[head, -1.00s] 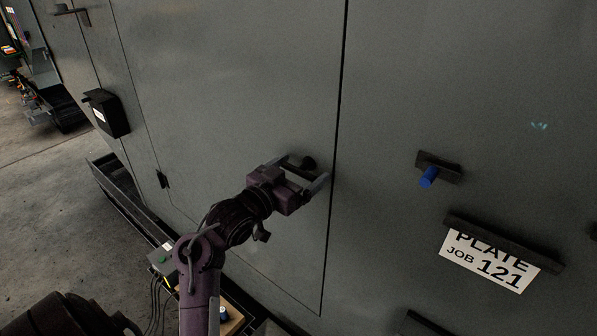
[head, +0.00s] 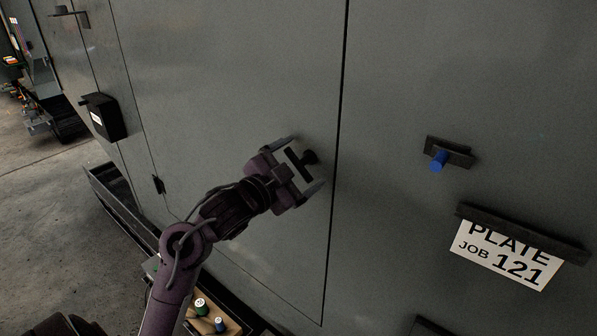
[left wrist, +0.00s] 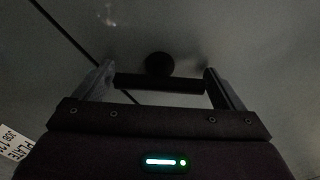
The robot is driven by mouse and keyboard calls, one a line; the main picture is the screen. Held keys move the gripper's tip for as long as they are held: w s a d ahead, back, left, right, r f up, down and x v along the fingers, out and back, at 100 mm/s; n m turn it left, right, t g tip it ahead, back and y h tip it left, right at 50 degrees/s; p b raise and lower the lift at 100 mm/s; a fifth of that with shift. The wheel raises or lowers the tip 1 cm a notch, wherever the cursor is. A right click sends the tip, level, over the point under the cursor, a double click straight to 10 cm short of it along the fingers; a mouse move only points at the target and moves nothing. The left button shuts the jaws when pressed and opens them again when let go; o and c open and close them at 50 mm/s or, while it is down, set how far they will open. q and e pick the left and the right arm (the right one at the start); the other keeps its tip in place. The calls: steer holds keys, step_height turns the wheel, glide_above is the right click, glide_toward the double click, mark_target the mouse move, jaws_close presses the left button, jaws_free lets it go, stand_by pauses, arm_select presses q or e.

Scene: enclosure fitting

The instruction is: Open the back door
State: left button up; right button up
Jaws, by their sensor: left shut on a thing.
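The back door (head: 232,90) is a large grey panel, flush with the enclosure, with a thin dark seam down its right edge. Its black T-shaped handle (head: 309,157) sits near that seam. My left gripper (head: 304,163) is at the handle, its two fingers at either end of the crossbar. In the left wrist view the crossbar (left wrist: 158,83) spans between the fingers, with the round stem (left wrist: 159,64) behind it. My right gripper is in neither view.
Right of the seam are a blue peg on a black bracket (head: 437,160) and a white "PLATE JOB 121" sign (head: 507,254). A black box (head: 103,117) juts out at the left. An open box with spools (head: 200,307) is below my arm. Bare floor (head: 40,215) lies left.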

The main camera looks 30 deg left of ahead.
arm_select(q)
steer(key=shift+m, duration=0.5)
steer(key=o, duration=0.7)
steer(key=s+b, duration=0.2)
steer(key=s, duration=0.5)
steer(key=shift+s+a+b, duration=0.25)
steer(key=shift+s+b, duration=0.1)
steer(key=shift+s, duration=0.05)
